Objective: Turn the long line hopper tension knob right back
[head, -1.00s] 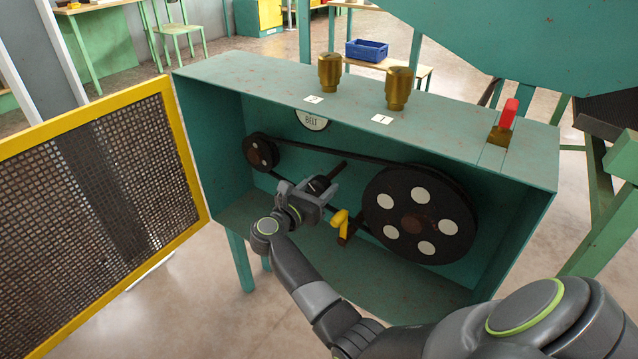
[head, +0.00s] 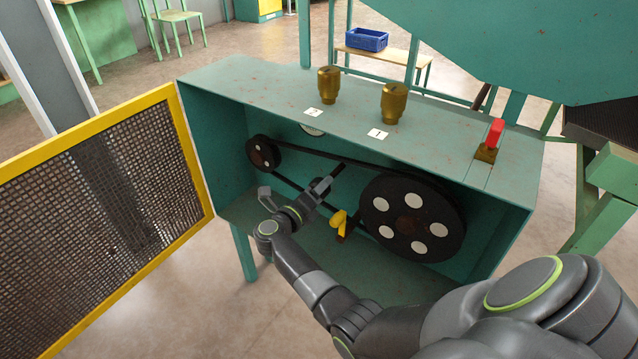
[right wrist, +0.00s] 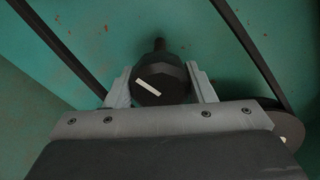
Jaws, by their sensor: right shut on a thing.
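My right gripper (right wrist: 161,88) is shut on the knob, one finger on each side, in the right wrist view. In the head view my right gripper (head: 318,193) reaches into the housing between the two pulleys and mostly hides the knob. My left gripper is not in view.
A belt (head: 330,157) links a small pulley (head: 263,154) and a large one (head: 412,218). A yellow handle (head: 339,219) is close right of my gripper. The mesh door (head: 95,200) stands open at left. Brass knobs (head: 328,85) and a red lever (head: 495,132) are on top.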

